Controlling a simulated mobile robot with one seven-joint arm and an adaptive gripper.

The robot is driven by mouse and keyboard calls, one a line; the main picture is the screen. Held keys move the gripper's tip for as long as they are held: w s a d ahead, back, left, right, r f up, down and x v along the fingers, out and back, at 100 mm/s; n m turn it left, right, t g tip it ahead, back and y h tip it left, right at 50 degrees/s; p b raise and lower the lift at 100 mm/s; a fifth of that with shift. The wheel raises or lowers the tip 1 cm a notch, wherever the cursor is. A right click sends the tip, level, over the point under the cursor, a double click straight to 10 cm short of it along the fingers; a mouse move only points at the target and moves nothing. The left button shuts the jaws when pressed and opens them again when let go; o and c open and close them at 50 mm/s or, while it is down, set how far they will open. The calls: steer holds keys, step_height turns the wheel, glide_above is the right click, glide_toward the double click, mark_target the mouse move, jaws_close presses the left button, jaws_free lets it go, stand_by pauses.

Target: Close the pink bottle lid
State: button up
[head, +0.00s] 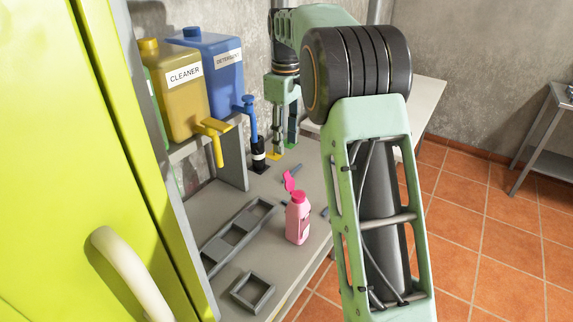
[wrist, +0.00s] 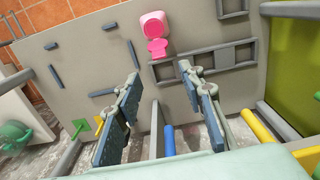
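The pink bottle (head: 298,222) stands upright on the grey bench in the head view. Its bright pink lid (head: 289,181) looks open and tipped out toward the far side. In the wrist view the bottle (wrist: 153,20) is seen from above at the top, with the lid (wrist: 157,47) sticking out toward my gripper. My gripper (wrist: 160,76) is open and empty, its two fingers spread wide. In the head view my gripper (head: 284,143) hangs beyond the bottle, near the wall, apart from bottle and lid. My arm covers part of the bench's right side.
A yellow cleaner jug (head: 180,100) and a blue detergent jug (head: 222,75) with spigots stand on a shelf at left. A black container (head: 259,156) is below the blue spigot. Grey frames (head: 238,235) lie left of the bottle. A yellow-green cabinet (head: 60,130) fills the left side.

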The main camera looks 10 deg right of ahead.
mark_target(286, 172)
step_height(286, 172, down, 10)
steer(key=shift+r, duration=0.1)
stand_by(0.4)
jaws_close()
